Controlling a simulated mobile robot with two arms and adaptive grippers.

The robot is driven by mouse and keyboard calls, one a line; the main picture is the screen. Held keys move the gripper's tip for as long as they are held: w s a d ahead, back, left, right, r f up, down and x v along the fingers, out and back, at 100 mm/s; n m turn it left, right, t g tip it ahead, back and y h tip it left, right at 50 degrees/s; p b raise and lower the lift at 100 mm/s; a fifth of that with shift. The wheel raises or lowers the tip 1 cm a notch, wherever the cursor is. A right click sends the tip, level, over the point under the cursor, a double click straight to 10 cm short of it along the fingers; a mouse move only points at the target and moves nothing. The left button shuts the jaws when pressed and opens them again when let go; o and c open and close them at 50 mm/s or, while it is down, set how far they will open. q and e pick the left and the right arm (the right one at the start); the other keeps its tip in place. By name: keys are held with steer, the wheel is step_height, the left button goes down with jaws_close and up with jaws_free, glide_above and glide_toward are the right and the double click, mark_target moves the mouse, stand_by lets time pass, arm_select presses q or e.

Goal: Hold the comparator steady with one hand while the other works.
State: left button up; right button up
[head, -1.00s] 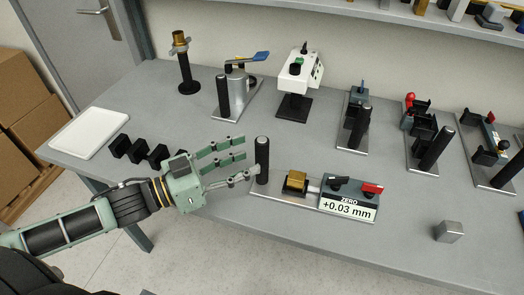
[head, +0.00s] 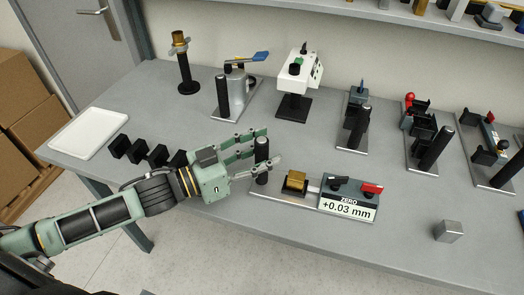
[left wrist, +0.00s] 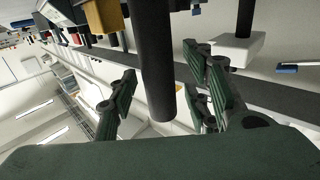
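The comparator (head: 348,207) sits near the table's front edge, its display reading "ZERO" and "+0.03 mm". It has a brass block (head: 296,181), a black knob (head: 338,181) and a red knob (head: 371,188). An upright black post (head: 262,176) stands at the left end of its base plate. My left gripper (head: 268,148) is at this post with its fingers spread to either side. In the left wrist view the post (left wrist: 153,60) runs between the open fingers (left wrist: 165,95), with gaps visible on both sides. My right gripper is not in view.
Black blocks (head: 138,151) and a white tray (head: 90,133) lie to the left. Several bench devices stand along the back, including a white box (head: 299,72) on a stand. A small metal cube (head: 448,231) is at the right front. Bare table lies between.

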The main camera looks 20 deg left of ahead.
arm_select(q)
jaws_close()
stand_by(1.9)
